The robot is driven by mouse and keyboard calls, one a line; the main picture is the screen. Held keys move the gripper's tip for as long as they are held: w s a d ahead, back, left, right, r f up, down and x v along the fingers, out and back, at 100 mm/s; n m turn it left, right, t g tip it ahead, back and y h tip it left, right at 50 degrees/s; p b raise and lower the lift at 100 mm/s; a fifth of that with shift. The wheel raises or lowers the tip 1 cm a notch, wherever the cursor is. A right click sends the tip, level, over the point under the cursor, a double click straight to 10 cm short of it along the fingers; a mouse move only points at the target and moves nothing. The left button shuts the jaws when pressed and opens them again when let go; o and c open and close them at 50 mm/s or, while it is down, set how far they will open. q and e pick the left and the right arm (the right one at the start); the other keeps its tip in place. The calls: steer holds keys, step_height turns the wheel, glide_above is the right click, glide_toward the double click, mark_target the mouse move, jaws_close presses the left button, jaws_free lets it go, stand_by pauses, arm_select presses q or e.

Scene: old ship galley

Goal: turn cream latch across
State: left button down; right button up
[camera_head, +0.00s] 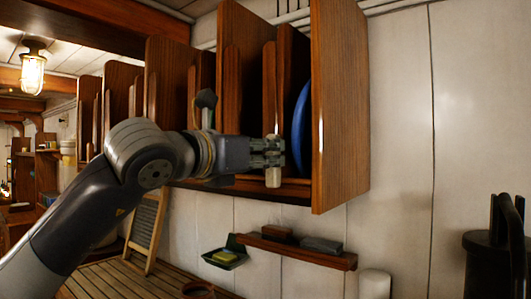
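My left gripper (268,151) reaches in from the left, in front of the wooden wall rack. Its fingers point right, toward the lower part of the rack. A small cream block (273,177), which looks like the cream latch, shows just below the fingertips at the rack's lower edge. It stands upright, and its upper part is hidden by the fingers. I cannot tell whether the fingers touch it or how wide they are apart. My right gripper is not in view.
The rack's tall wooden panel (339,105) stands right of my gripper, with a blue plate (301,128) behind it. Below are a small shelf (297,251) with two blocks and a soap dish (224,258). A dark cylindrical object (489,262) stands at right.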

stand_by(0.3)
arm_select(q)
steer(key=m+b, duration=0.2)
steer(key=m, duration=0.4)
steer(key=f+m+b, duration=0.1)
steer(key=m+b, duration=0.1)
steer(key=m, duration=0.4)
steer(key=s+d+m+b, duration=0.1)
steer(key=m+b, duration=0.2)
steer(key=m, duration=0.2)
steer(key=shift+d+f+m, duration=0.1)
steer(key=shift+f+m, duration=0.1)
steer(key=shift+m, duration=0.2)
stand_by(0.5)
steer(key=c, duration=1.4)
jaws_free()
steer(key=shift+c, duration=0.2)
steer(key=v, duration=1.2)
